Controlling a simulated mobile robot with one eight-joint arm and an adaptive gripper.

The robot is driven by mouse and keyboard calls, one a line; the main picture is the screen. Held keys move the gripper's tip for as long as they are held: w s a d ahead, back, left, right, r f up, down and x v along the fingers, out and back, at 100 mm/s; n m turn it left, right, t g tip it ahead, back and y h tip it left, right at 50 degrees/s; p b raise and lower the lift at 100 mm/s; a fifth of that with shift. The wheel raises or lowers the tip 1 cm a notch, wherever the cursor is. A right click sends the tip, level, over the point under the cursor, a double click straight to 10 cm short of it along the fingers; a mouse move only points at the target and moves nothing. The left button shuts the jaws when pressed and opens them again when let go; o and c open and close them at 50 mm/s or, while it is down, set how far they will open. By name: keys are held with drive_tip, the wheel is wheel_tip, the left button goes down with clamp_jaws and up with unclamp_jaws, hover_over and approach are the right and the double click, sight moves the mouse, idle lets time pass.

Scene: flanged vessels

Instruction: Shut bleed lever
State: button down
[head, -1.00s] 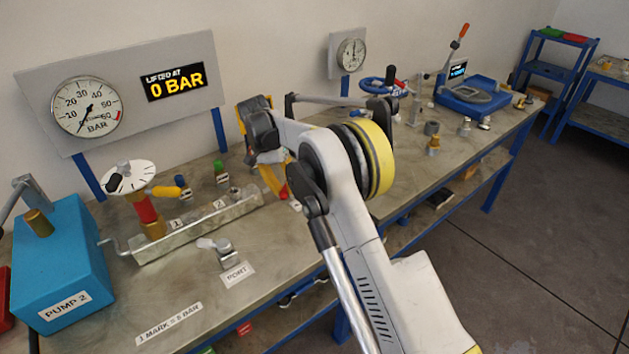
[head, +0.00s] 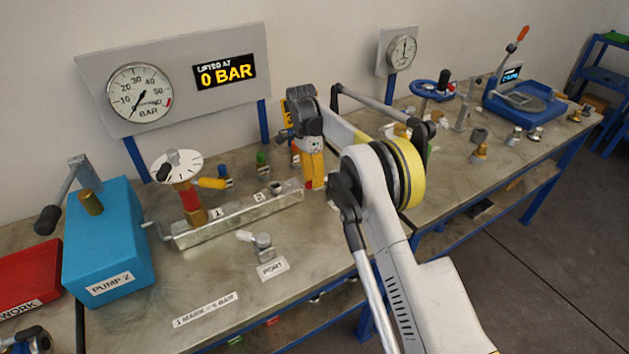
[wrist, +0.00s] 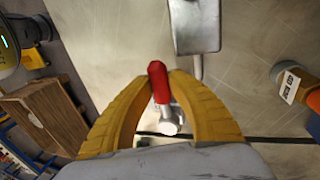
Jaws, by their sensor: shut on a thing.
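The bleed lever, with a red handle (wrist: 157,80) and a silver metal end, shows between my yellow fingers in the wrist view. My gripper (wrist: 163,84) is shut on the red handle, a finger on each side. In the head view my gripper (head: 313,178) points down at the right end of the metal manifold block (head: 240,220). A bit of red (head: 309,184) shows beside its fingertips there; the rest of the lever is hidden. The gauge (head: 140,92) needle is at the low end and the display (head: 225,72) reads 0 BAR.
A blue PUMP 2 box (head: 108,240) stands left of the manifold. A port fitting (head: 262,245) sits in front. A wooden crate (wrist: 42,115) shows in the wrist view.

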idle(0.4)
drive_tip(key=c, duration=1.2)
unclamp_jaws()
drive_tip(key=shift+w+f, duration=0.1)
drive_tip(key=shift+c, duration=0.2)
drive_tip(key=v, duration=0.7)
drive_tip(key=shift+r, duration=0.25)
drive_tip(key=shift+a, duration=0.1)
